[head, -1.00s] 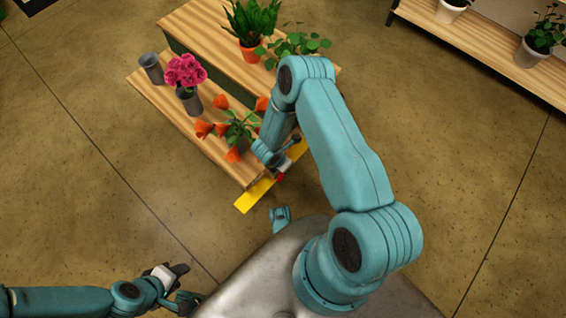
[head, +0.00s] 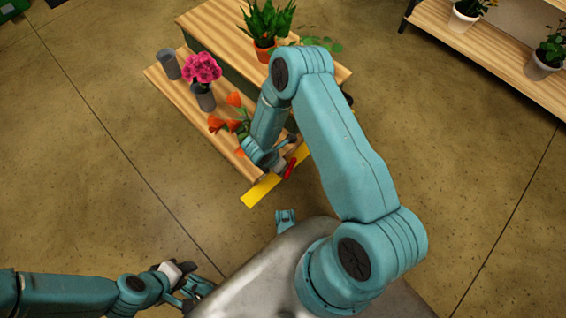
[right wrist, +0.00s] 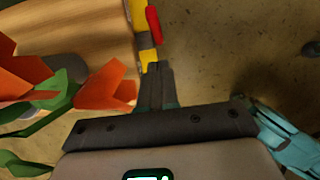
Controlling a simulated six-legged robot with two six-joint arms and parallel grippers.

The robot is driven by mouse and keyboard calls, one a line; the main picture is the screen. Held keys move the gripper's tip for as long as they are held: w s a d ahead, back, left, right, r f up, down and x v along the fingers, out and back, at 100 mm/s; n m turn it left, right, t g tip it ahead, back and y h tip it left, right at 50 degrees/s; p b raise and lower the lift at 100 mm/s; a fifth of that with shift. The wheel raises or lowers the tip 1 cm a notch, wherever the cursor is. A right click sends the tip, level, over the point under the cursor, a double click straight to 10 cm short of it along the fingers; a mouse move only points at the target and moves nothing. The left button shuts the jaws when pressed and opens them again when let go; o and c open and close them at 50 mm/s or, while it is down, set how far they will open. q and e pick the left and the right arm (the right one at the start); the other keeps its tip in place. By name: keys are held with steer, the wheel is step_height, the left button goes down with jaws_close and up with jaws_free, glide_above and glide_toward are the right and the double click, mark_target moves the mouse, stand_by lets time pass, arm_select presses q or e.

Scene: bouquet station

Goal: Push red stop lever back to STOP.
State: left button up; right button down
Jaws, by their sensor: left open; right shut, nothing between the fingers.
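The red lever (head: 290,167) sits at the yellow strip (head: 262,190) along the near end of the wooden bench. In the right wrist view the lever (right wrist: 154,24) is at the top, beside the yellow strip (right wrist: 146,42). My right gripper (right wrist: 157,68) is shut and empty, its fingertips just short of the strip and apparently apart from the lever. In the head view my right arm partly hides that area. My left gripper (head: 190,284) is open and empty, low at the left, away from the bench. I cannot read any STOP mark.
A grey vase with pink flowers (head: 202,68) and another grey vase (head: 168,65) are farther off. Open floor lies left of the bench.

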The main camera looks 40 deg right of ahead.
steer(key=shift+p+v, duration=0.45)
steer(key=shift+v, duration=1.4)
steer(key=s+a+r+m+g+y, duration=0.1)
steer(key=s+a+r+m+y, duration=0.25)
steer(key=s+a+m, duration=0.35)
steer(key=s+a+r+m+g+y, duration=0.1)
steer(key=s+a+r+m+y, duration=0.1)
steer(key=s+a+m+y, duration=0.5)
step_height(320, 180, up, 31)
steer(key=w+a+m+t+h+p, duration=0.1)
steer(key=m+p, duration=0.5)
steer(key=p, duration=2.5)
steer(key=shift+w+r+m+t+h, duration=0.2)
steer(key=shift+w+m+t+h, duration=0.2)
steer(key=shift+t+h, duration=0.3)
